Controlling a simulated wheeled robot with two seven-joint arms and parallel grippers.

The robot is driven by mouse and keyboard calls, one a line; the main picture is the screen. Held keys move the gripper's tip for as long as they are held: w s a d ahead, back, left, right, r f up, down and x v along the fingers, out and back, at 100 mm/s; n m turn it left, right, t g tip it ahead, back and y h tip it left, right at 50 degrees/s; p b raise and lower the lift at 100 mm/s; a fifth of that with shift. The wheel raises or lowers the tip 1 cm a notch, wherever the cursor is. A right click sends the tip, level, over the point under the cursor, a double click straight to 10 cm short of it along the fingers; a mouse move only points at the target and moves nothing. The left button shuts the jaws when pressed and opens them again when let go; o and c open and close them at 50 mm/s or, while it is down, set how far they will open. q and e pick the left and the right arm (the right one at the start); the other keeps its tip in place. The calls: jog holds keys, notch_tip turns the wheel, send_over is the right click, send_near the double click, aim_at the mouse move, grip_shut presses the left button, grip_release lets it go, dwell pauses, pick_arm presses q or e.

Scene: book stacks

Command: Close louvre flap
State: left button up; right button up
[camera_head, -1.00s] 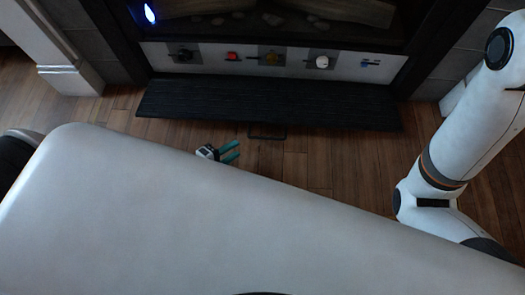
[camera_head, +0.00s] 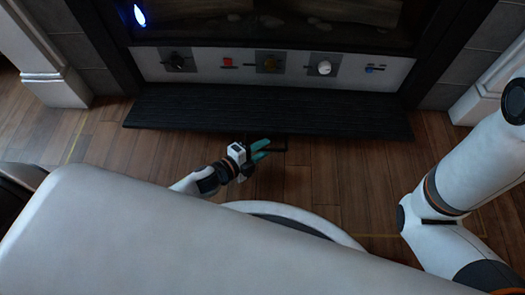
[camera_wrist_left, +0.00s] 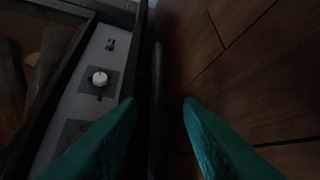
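The louvre flap (camera_head: 250,110) is the long dark slatted panel low on the fireplace front, swung out over the floor. A thin dark handle (camera_head: 286,146) shows at the middle of its front edge. My left gripper (camera_head: 267,151), with teal fingers, is at this handle and partly hides it. In the left wrist view its fingers (camera_wrist_left: 159,100) are apart. The flap's dark edge (camera_wrist_left: 143,60) and a dark bar, seemingly the handle (camera_wrist_left: 157,75), run between them; contact cannot be told. My right arm shows at the right of the head view, but its gripper is out of view.
Above the flap is a white control strip (camera_head: 205,67) with several knobs and a red button, below the fireplace opening. White pillar bases (camera_head: 55,85) stand at either side. Bare wooden floor (camera_head: 335,185) lies in front of the flap.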

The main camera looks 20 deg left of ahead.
pick_arm(q)
jog(key=shift+w+d+f, duration=0.1)
jog(key=shift+w+d, duration=0.05)
jog(key=shift+w, duration=0.15)
grip_shut()
